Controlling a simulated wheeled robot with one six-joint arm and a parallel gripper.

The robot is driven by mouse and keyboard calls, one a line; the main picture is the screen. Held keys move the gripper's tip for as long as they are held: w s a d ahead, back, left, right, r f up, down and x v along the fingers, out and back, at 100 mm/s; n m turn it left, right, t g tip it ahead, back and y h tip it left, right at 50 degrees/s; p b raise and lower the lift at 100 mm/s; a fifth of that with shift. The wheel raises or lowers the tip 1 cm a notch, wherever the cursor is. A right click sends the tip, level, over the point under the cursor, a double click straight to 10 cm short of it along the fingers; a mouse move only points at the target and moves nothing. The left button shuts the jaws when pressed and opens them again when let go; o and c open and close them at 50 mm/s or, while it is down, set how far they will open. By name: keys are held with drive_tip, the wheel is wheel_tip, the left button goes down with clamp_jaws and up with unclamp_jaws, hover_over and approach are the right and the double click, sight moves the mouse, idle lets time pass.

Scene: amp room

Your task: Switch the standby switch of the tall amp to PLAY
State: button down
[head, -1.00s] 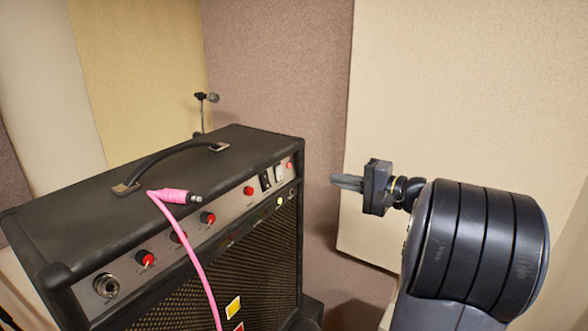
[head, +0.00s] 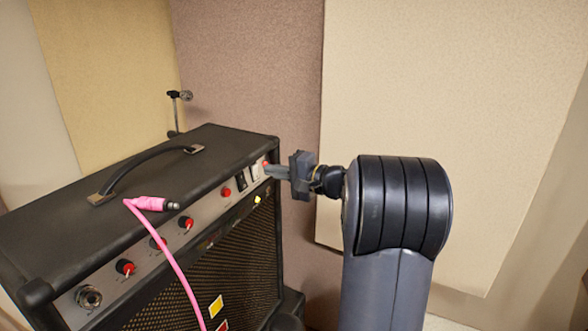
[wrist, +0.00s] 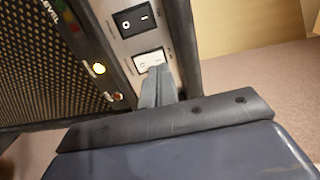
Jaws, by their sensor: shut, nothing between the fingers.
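The tall amp (head: 110,195) is a black cabinet with a silver control panel along its upper front edge. Near the panel's right end sit a black rocker switch (head: 241,181) and a white rocker switch (head: 257,170). The wrist view shows the black rocker (wrist: 136,19) and, nearer my fingers, the white rocker (wrist: 150,61). Their labels are too small to read. My gripper (head: 268,169) is shut and empty, with its fingertips at the white rocker. In the wrist view the fingertips (wrist: 158,75) cover its lower edge; I cannot tell whether they touch it.
A pink cable plug (head: 151,203) lies on the amp's top near the carry handle (head: 145,168), its cable hanging over the front. Red knobs (head: 186,222) line the panel. A yellow lamp (wrist: 99,68) is lit. A microphone stand (head: 175,115) is behind. Foam-panelled walls enclose the corner.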

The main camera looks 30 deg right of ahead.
sight(256, 172)
drive_tip(key=shift+p+x, duration=0.3)
drive_tip(key=shift+x, duration=1)
drive_tip(key=shift+w, duration=0.1)
drive_tip(key=shift+w+r, duration=0.1)
drive_tip(key=shift+r, duration=0.05)
